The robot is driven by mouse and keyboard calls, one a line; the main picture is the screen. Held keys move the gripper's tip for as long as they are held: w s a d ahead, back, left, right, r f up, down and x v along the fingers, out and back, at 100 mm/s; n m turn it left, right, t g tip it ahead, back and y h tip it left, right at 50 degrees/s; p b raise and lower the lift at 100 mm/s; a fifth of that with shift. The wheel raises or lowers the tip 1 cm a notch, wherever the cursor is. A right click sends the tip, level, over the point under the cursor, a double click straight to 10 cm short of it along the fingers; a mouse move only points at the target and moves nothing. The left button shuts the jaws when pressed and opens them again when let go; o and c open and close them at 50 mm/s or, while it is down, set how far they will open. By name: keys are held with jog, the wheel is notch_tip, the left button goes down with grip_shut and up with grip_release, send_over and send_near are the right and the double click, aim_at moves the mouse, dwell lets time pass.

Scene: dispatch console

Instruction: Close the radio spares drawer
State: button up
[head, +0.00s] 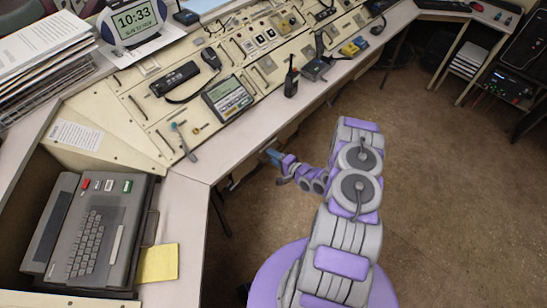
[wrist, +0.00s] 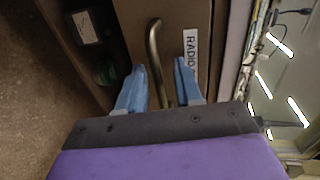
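The drawer front (wrist: 182,20) is a brown panel with a white label reading "RADIO" (wrist: 190,52), partly hidden by a finger. A curved metal bar handle (wrist: 154,45) stands on it. My gripper (wrist: 160,72) has its two blue fingers spread, one on each side of the handle's lower part, with gaps visible. In the head view my gripper (head: 272,156) is at the console's front edge, below the desktop; the drawer cannot be made out clearly there.
In the wrist view a dark recess beside the front holds a box with a pale label (wrist: 86,27) and a dark green item (wrist: 105,70). The console desktop (head: 190,190) overhangs near my gripper. Brown floor (head: 430,180) is clear to the right.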

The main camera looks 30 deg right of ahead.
jog(key=d, duration=0.2)
jog(key=shift+d+f, duration=0.2)
jog(key=shift+d, duration=0.15)
jog(key=shift+c, duration=0.2)
jog(key=shift+d, duration=0.15)
jog(key=shift+c, duration=0.7)
jog(key=shift+a, duration=0.2)
jog(key=shift+c, duration=0.8)
jog(key=shift+a+r, duration=0.1)
jog(key=shift+a, duration=0.9)
grip_shut()
jog(key=shift+d, duration=0.6)
